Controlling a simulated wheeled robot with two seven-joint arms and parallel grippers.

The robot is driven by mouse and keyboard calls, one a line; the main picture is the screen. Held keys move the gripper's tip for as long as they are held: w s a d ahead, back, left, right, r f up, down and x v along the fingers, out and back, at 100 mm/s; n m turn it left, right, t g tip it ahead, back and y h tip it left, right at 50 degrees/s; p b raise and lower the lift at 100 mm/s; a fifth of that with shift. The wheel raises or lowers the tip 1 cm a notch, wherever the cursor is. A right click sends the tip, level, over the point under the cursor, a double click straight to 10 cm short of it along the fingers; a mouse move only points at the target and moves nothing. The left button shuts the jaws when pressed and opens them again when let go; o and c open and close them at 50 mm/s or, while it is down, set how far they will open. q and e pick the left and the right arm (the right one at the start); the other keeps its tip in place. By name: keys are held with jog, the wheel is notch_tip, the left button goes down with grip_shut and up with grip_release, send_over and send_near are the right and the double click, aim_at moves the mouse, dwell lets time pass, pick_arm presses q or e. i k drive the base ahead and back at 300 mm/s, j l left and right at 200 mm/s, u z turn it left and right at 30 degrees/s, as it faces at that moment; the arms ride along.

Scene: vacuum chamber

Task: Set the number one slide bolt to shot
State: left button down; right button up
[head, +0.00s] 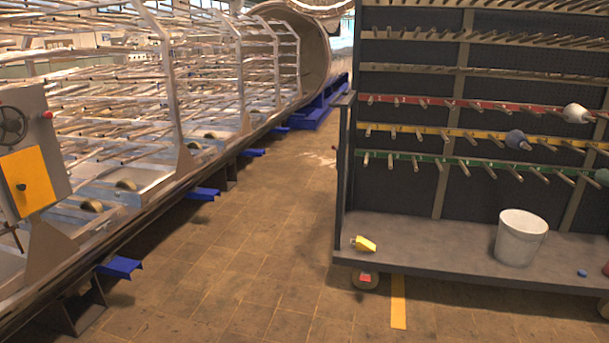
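I cannot pick out a slide bolt, or a number one mark, in the head view. At the left edge stands a grey panel (55,125) with a dark handwheel (12,126), a small red knob (47,115) and a yellow plate (27,182). The yellow plate bears a small dark knob (21,187). Whether any of these belongs to the bolt, I cannot tell. Neither of my grippers is in view.
A long metal rack (165,90) on a rail runs back to a round chamber (318,50). Blue brackets (120,267) jut into the aisle. A wheeled peg-board cart (400,258) holds a white bucket (520,236) and a yellow object (364,244). The tiled floor (240,265) between is clear.

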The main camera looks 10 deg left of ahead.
aim_at(105, 227)
jog(key=i+j+u, duration=0.1)
jog(key=i+u, duration=0.8)
jog(key=i+l+u, duration=0.25)
jog(key=i+u, duration=0.85)
jog(key=i+l, duration=0.05)
jog(key=i, duration=0.05)
